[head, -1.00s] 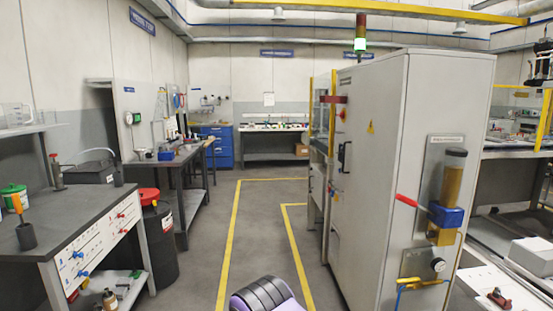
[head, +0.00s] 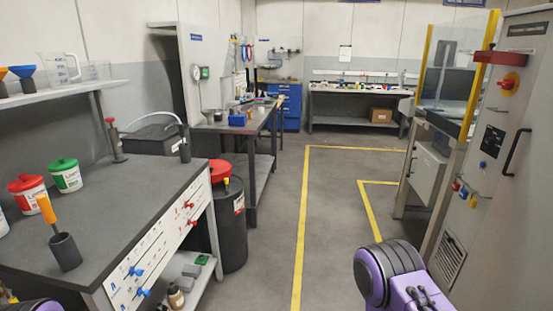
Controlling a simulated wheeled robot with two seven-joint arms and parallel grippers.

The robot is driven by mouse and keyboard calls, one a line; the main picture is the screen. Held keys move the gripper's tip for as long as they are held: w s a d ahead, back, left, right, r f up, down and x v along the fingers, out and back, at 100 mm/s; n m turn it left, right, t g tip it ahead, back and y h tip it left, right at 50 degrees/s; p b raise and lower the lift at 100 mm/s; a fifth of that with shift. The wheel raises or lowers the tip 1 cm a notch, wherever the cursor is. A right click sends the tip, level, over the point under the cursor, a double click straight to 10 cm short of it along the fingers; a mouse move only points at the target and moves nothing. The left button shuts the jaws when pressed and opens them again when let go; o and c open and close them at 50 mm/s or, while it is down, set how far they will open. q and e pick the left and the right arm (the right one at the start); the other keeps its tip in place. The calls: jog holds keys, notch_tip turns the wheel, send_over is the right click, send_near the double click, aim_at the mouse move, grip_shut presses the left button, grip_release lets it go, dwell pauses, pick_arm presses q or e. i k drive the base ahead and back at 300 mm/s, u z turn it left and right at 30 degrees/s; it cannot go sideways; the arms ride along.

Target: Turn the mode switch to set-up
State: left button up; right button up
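A grey cabinet (head: 505,150) stands at the right edge. On its visible face are a red rotary handle on a yellow plate (head: 509,83), a small blue knob or button (head: 483,163), and small red, yellow and blue items (head: 462,191) lower down. No switch with a readable set-up marking shows, so I cannot tell which control is the mode switch. Neither gripper is in view. Only purple and black parts of my own arms show at the bottom edge.
A dark-topped bench (head: 125,205) with cups and tubs fills the left. A black bin with a red lid (head: 230,215) stands beside it. A glazed guard (head: 455,75) is at the right. The yellow-lined floor (head: 335,215) between is clear.

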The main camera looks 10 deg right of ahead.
aim_at(489, 141)
jog(key=z, duration=0.45)
jog(key=i, duration=1.95)
jog(key=z, duration=1.65)
jog(key=i, duration=0.95)
jog(key=z, duration=1.35)
jog(key=i, duration=0.25)
jog(key=z, duration=0.15)
